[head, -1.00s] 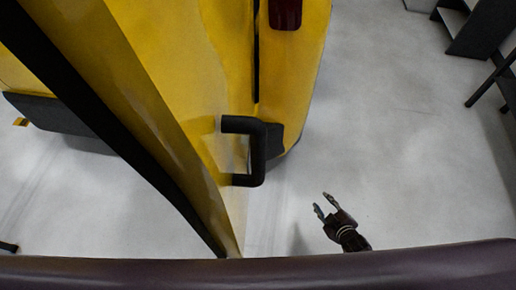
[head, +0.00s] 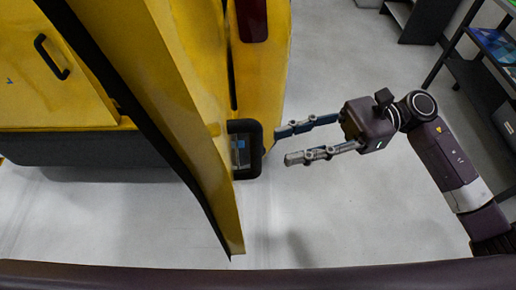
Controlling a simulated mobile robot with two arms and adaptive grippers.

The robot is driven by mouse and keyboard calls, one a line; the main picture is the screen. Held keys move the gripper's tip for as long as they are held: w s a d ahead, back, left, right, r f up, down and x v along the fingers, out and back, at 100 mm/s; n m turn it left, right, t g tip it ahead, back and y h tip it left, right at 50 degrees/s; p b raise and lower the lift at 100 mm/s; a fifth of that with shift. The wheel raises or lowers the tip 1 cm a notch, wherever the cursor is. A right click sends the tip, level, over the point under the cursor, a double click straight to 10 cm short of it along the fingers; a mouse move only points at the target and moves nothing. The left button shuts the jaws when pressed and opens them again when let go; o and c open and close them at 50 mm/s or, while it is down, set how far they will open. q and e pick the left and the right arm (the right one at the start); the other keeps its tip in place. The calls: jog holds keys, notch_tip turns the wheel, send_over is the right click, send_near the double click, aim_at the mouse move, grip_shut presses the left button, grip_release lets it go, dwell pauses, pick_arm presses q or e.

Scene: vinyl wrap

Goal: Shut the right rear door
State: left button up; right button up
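The yellow right rear door (head: 192,110) stands open, its long edge running from the upper left down to the lower middle of the head view. A black loop handle (head: 255,150) sticks out from its right side. My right gripper (head: 280,145) comes in from the right at the handle's height. Its two fingers are spread wide with nothing between them. The upper fingertip is close to the handle's outer bar; I cannot tell whether it touches. The yellow vehicle body (head: 60,90) lies behind and left of the door. My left gripper is not in view.
A red tail light (head: 251,18) is on the yellow part at the top. Dark shelving (head: 475,75) stands at the upper right, and a dark stand (head: 420,18) is at the top. Pale floor (head: 340,215) is clear right of and below the door.

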aim_at(256, 152)
jog(key=p+x, duration=0.3)
jog(key=x, duration=0.3)
jog(key=shift+a+r, duration=0.2)
jog(key=shift+a+f, duration=0.15)
jog(key=shift+a, duration=0.25)
jog(key=shift+c, duration=0.4)
grip_shut()
